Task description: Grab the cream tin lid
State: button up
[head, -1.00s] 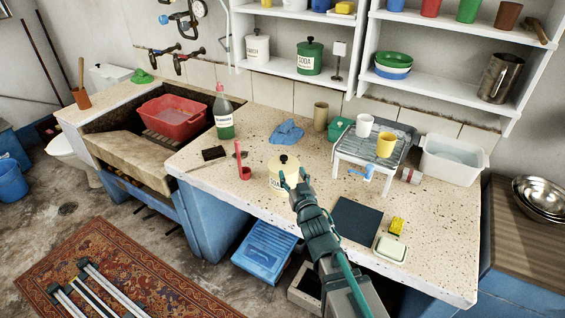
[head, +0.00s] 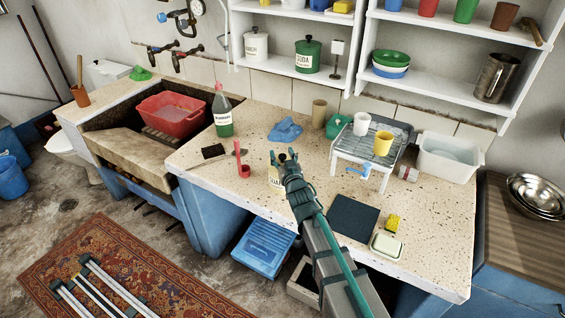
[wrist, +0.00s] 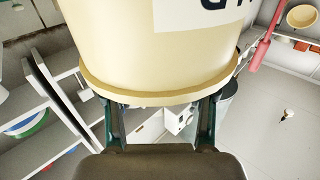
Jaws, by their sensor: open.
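The cream tin (head: 273,178) with a dark-lettered label stands near the front edge of the speckled counter, mostly hidden behind my gripper in the head view. In the wrist view the cream tin (wrist: 150,40) fills the top, and the cream lid's rim (wrist: 160,97) curves below it. A dark knob seems to show between the fingertips in the head view; in the wrist view I cannot make it out. My gripper (head: 282,156) is open at the tin's top, and its two fingers (wrist: 162,112) reach to the lid's rim. Whether they touch it is unclear.
A red ladle-like tool (head: 241,162) stands just left of the tin, with a dark brush (head: 213,152) beyond. A blue cloth (head: 285,130) lies behind. A white rack (head: 350,150) with cups stands right. A dark mat (head: 354,217) lies at the front right.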

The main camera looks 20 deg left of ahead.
jog(key=shift+c, duration=0.4)
grip_shut()
jog(key=shift+r, duration=0.15)
